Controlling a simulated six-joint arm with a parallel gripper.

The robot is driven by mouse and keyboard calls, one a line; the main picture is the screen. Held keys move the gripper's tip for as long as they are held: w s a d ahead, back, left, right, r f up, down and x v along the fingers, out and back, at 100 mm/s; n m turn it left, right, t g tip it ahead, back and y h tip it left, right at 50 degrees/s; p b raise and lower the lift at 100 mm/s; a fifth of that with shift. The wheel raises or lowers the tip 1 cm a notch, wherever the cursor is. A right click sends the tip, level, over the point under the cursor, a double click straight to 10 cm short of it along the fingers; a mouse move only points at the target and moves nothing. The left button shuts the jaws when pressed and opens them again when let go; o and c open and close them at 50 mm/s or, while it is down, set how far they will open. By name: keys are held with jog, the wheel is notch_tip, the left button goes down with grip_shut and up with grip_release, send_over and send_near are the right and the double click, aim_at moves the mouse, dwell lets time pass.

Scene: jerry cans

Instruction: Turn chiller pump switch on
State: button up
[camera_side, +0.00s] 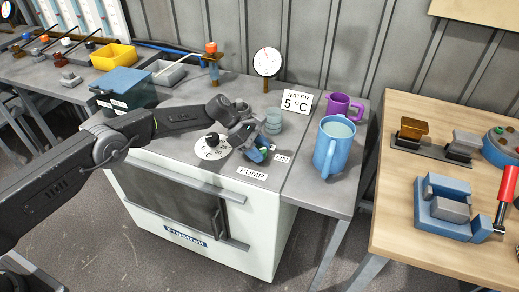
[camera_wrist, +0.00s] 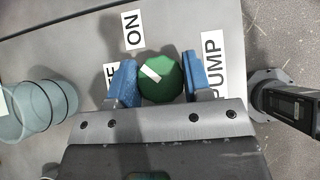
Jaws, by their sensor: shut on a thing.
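The pump switch is a round green knob (camera_wrist: 165,82) with a white pointer mark, on the grey chiller top (camera_side: 180,135). In the wrist view the mark slants to the upper left, towards the space between the ON label (camera_wrist: 133,30) and the partly hidden OFF label (camera_wrist: 110,74). My gripper (camera_wrist: 157,72) is shut on the knob, with one blue finger on each side. In the side view my gripper (camera_side: 262,153) reaches down over the knob, near the PUMP label (camera_side: 252,173) and the ON label (camera_side: 283,159); the knob is mostly hidden there.
A white dial with a black knob (camera_side: 212,140) is left of my gripper. Stacked glassy cups (camera_side: 273,120) stand close behind it. A WATER 5 °C sign (camera_side: 297,102), a blue jug (camera_side: 330,150) and a purple mug (camera_side: 339,105) stand to the right.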

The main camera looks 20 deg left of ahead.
jog(key=o, duration=0.9)
jog(key=v, duration=1.4)
